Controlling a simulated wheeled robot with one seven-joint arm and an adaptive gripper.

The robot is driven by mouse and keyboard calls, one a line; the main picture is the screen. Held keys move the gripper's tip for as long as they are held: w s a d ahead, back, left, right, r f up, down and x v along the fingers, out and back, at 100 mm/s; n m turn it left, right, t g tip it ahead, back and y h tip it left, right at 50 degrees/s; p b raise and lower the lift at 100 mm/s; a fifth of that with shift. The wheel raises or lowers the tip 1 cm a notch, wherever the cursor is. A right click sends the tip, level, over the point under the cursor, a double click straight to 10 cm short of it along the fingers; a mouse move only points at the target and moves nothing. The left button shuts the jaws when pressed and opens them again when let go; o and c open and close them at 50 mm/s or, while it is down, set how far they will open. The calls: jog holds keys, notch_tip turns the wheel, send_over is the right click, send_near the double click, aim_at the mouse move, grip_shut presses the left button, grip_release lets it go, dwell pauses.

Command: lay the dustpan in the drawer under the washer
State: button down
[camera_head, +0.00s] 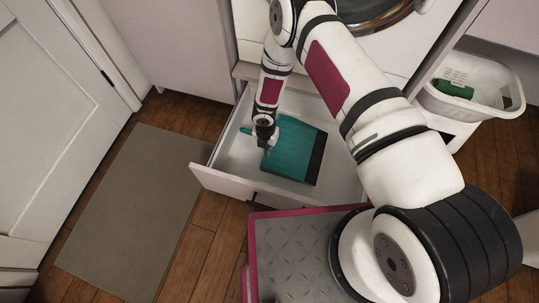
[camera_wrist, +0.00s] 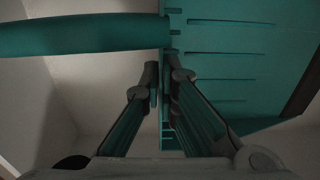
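The teal dustpan (camera_head: 291,150) is inside the open white drawer (camera_head: 225,183) under the washer (camera_head: 405,50). Its dark lip points right, and its handle is mostly hidden behind my gripper in the head view. In the wrist view the handle (camera_wrist: 85,36) runs left from the pan (camera_wrist: 235,60). My gripper (camera_head: 265,146) reaches down into the drawer at the pan's left edge. In the wrist view its fingers (camera_wrist: 164,80) are close together on either side of the pan's back edge. I cannot tell whether the dustpan touches the drawer floor.
A white basket (camera_head: 478,95) with a green item stands on a stand at right. A grey-brown mat (camera_head: 135,205) lies on the wooden floor at left. The drawer front stands close to my base.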

jog(key=shift+f+b, duration=0.9)
jog(key=shift+f, duration=1.2)
jog(key=shift+f, duration=0.2)
jog(key=c, duration=1.8)
grip_release()
jog(key=shift+r, duration=0.1)
notch_tip(320, 180, up, 12)
jog(key=p, duration=0.5)
jog(key=shift+a+r, duration=0.1)
